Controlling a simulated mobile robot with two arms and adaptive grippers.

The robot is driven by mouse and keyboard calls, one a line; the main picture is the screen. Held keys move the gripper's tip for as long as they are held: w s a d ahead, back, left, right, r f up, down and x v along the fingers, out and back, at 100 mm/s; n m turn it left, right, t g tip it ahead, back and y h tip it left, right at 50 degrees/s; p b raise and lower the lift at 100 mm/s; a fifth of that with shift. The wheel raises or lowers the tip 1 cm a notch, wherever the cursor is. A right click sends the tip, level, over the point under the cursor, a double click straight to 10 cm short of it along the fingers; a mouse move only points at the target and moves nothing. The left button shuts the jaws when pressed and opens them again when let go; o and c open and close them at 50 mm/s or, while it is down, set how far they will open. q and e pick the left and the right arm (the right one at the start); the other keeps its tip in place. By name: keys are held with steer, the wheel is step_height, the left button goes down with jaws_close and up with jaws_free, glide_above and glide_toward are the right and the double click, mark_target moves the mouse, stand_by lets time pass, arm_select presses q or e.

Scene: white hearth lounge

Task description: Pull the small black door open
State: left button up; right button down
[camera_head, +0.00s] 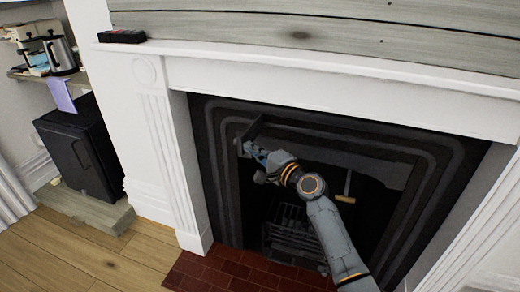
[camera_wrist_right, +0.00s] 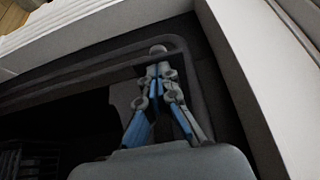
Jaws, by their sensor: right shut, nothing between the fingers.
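The black fireplace insert (camera_head: 228,190) sits inside a white surround. At its upper left a small dark door-like panel (camera_head: 250,130) stands out at an angle from the frame; how far it is swung is hard to tell. My right gripper (camera_head: 252,150) is shut and empty, its fingertips right by the panel's lower edge. My left gripper is not in view.
A grate (camera_head: 288,232) stands inside the hearth. The white mantel (camera_head: 300,60) runs above. A black cabinet (camera_head: 80,150) stands at the left, below a shelf with a kettle (camera_head: 60,55).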

steer(key=shift+w+a, duration=0.15)
steer(key=shift+a, duration=0.3)
